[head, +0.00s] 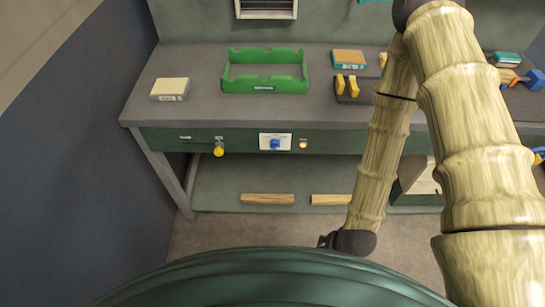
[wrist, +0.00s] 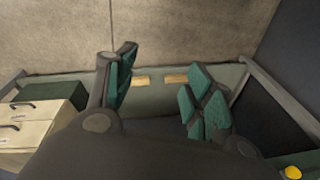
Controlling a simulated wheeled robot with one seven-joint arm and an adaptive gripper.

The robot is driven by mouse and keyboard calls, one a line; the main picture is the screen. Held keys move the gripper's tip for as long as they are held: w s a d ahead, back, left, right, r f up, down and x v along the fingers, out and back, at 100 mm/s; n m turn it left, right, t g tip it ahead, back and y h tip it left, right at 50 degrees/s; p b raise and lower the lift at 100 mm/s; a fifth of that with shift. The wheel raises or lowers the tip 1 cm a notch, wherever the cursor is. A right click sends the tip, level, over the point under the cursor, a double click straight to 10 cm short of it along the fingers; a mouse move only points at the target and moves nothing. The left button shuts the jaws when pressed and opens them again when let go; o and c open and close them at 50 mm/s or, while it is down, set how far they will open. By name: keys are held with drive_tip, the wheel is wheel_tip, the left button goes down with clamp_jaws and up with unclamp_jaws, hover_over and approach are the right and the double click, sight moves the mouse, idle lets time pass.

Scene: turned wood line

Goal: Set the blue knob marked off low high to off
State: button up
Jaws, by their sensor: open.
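The blue knob (head: 275,144) sits on a white plate (head: 262,142) on the front apron of the workbench, in the middle of the head view. The plate's marks and the knob's setting are too small to read. The knob does not show in the wrist view. My gripper (wrist: 163,72) is open and empty in the wrist view, its green-padded fingers spread wide. In the head view only the dark wrist end shows, low and right of the knob and well apart from it; my body hides the fingers.
A yellow knob (head: 218,150) hangs left of the plate, and a small lit lamp (head: 303,144) is right of it. A green crate (head: 264,88) and small boxes stand on the bench (head: 205,62). Wood strips (head: 267,199) lie on the lower shelf. Drawers (wrist: 40,122) stand left in the wrist view.

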drive_tip(key=w+a+f+m+t+y+b, duration=0.1)
drive_tip(key=w+a+f+m+t+b, duration=0.15)
drive_tip(key=w+a+m+b, duration=0.35)
drive_tip(key=w+a+f+m+t+b, duration=0.2)
drive_tip(key=w+a+t+b, duration=0.15)
drive_tip(key=w+b, duration=0.6)
drive_tip(key=m+t+h+b, duration=0.2)
drive_tip(key=m+t+b, duration=0.8)
drive_tip(key=m+b, duration=1.85)
approach(275, 149)
drive_tip(key=w+n+b, duration=0.4)
drive_tip(key=w+b, duration=0.1)
drive_tip(key=b, duration=0.1)
drive_tip(key=w+n+b, duration=0.4)
drive_tip(key=w+b, duration=0.1)
drive_tip(key=b, duration=0.1)
drive_tip(key=shift+d+r+b, duration=0.1)
drive_tip(key=shift+r+b, duration=0.05)
drive_tip(key=shift+b, duration=0.2)
